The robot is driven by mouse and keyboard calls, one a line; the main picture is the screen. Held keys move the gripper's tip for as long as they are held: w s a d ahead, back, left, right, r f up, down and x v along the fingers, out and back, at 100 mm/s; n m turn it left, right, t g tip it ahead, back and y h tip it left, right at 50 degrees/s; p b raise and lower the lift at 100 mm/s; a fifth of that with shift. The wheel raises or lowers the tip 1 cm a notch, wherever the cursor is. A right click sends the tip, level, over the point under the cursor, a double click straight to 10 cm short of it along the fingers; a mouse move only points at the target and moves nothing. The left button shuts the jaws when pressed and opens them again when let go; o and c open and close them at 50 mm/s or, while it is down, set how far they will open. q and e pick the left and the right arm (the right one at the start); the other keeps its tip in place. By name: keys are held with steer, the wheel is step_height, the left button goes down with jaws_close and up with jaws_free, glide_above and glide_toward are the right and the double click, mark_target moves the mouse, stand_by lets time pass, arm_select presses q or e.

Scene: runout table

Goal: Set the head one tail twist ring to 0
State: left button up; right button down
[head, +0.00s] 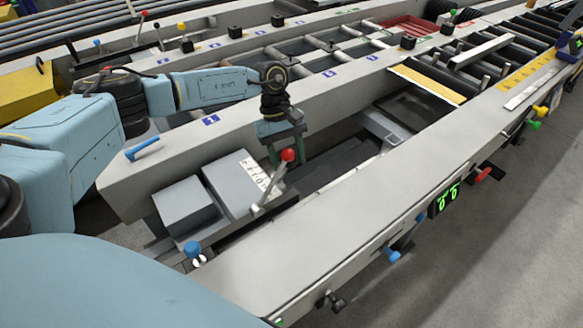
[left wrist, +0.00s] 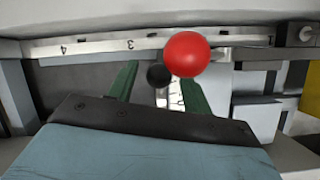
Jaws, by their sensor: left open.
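My left gripper (head: 286,150) reaches down over the head marked with a blue "1" label (head: 211,119). Its green fingers are apart. In the left wrist view, a small black knob (left wrist: 157,76) and a light marked strip (left wrist: 176,97) show between the fingers (left wrist: 160,85). A lever with a red ball (head: 288,155) stands beside the gripper; its ball looms close in the left wrist view (left wrist: 187,54). I cannot make out the twist ring or its setting for certain. My right gripper is not in view.
A numbered white plate (head: 254,171) lies on a grey box, and a numbered rail (left wrist: 110,47) crosses the wrist view. A blue knob (head: 192,249) stands nearer. A green-lit display (head: 445,199) and several coloured knobs line the near beam (head: 330,230). The aisle floor (head: 500,250) is clear.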

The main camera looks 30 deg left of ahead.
mark_target(291, 168)
arm_select(q)
steer(key=shift+x, duration=1.7)
jaws_close()
steer(key=shift+a, duration=0.1)
